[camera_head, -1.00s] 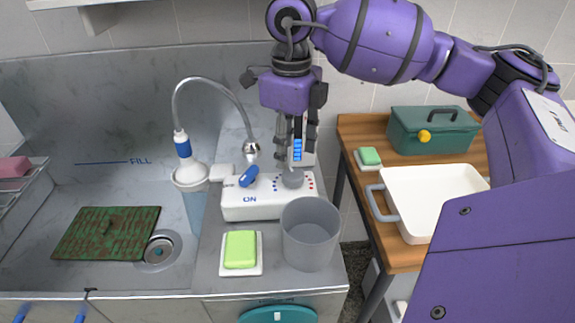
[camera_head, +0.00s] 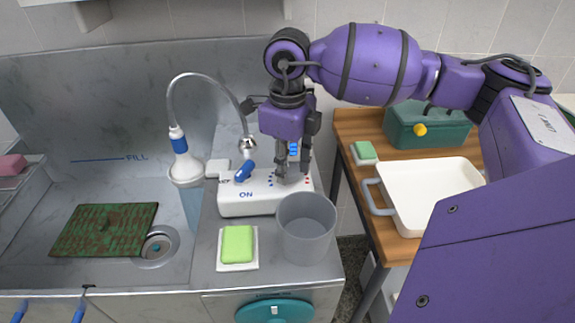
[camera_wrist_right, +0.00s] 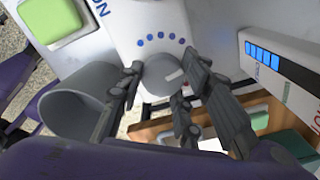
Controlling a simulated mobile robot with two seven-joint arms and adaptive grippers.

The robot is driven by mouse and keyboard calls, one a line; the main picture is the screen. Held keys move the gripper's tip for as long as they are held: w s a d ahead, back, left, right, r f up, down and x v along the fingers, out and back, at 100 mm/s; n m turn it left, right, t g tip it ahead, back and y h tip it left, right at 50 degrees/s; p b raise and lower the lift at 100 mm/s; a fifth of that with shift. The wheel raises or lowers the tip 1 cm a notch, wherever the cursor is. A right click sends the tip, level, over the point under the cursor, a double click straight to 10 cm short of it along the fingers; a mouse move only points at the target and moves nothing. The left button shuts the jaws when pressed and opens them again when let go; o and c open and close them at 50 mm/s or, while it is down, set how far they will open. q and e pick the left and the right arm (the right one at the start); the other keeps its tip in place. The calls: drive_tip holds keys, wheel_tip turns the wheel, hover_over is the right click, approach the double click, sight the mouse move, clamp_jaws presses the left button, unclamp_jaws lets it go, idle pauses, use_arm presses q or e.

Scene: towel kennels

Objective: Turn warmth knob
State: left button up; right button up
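The grey round warmth knob (camera_wrist_right: 163,75) sits on the white control box (camera_head: 235,207), beside an arc of blue and red dots. It has a pale pointer mark. My right gripper (camera_head: 292,180) points down at the knob, which its fingers mostly hide in the head view. In the right wrist view the gripper (camera_wrist_right: 164,76) is open, with a finger on either side of the knob. I cannot tell whether the fingers touch it. A white panel with blue bars (camera_wrist_right: 262,55) stands behind the knob. My left gripper is not in view.
A blue lever (camera_head: 244,171) is on the box, left of the knob. A grey cup (camera_head: 306,230) and green soap (camera_head: 237,244) stand in front. A white tray (camera_head: 435,165) lies to the right.

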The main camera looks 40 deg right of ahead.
drive_tip(key=shift+a, duration=0.1)
drive_tip(key=shift+c, duration=1.1)
drive_tip(key=shift+s+f+n+b, duration=0.15)
drive_tip(key=shift+n+b, duration=0.15)
drive_tip(key=shift+n, duration=0.5)
drive_tip(key=o, duration=1)
drive_tip(key=shift+a, duration=0.1)
